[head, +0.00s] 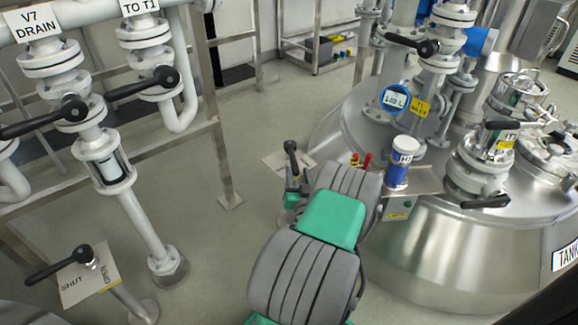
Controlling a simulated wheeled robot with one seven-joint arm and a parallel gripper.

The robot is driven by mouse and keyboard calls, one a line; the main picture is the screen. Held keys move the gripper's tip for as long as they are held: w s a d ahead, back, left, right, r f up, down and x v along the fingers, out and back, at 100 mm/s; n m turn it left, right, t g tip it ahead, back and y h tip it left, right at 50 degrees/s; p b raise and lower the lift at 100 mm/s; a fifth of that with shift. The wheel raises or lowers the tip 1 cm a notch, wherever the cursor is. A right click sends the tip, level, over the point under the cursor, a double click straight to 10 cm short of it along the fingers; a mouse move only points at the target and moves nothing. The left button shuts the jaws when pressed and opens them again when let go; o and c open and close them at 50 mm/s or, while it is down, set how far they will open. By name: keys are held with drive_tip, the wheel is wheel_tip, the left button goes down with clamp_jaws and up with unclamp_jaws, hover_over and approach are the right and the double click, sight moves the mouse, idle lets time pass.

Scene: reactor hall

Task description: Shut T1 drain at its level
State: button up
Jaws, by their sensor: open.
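A black lever (291,158) stands up over a pale plate (276,163) beside the left foot of the steel tank (440,250); I cannot read the plate from here, so whether it is the T1 drain is unclear. A round blue level display (395,98) on the tank top shows a figure in litres, seemingly 120 or 130 L. My gripper (291,188) shows only in part, just below the lever and partly hidden behind my arm. It is open; I cannot tell whether it touches the lever.
Another black lever (58,262) with a SHUT/OPEN plate (88,282) is at lower left. Pipes with valves, one labelled V7 DRAIN (38,24), stand on the left frame. A blue-and-white jar (399,165) stands on a small shelf at the tank. Floor is clear left of my arm.

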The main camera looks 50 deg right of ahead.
sight(293, 161)
drive_tip(key=x, duration=0.5)
drive_tip(key=f+x, duration=0.1)
drive_tip(key=x, duration=0.1)
drive_tip(key=shift+w+d+f, duration=0.15)
drive_tip(key=shift+w, duration=0.3)
clamp_jaws()
idle(1.0)
